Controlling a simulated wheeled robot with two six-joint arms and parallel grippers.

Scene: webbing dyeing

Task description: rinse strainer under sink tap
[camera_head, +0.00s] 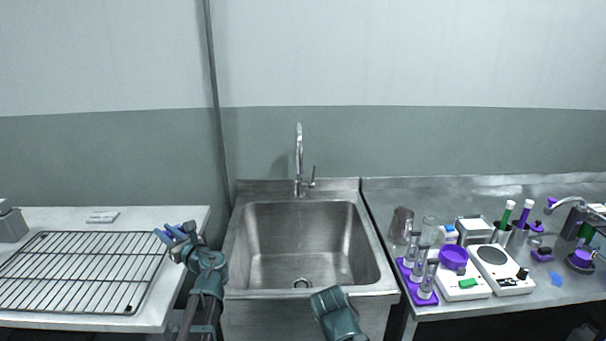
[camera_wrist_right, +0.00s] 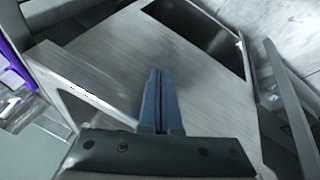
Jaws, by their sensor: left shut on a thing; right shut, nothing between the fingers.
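The steel sink (camera_head: 363,262) stands in the middle with an empty basin, and its curved tap (camera_head: 299,150) rises at the back. No water shows from the tap. My left gripper (camera_head: 172,235) is at the right end of the wire rack, left of the sink. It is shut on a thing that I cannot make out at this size. I cannot pick out a strainer anywhere. My right gripper (camera_wrist_right: 160,75) is shut and empty in the right wrist view, with a metal surface and a dark basin opening beyond it.
A wire rack (camera_head: 70,268) lies on the white table (camera_head: 188,218) at left. On the steel counter (camera_head: 400,188) at right are a purple tube rack (camera_head: 424,297), a beaker (camera_head: 401,226), white devices with a purple bowl (camera_head: 453,257), and bottles. The basin is clear.

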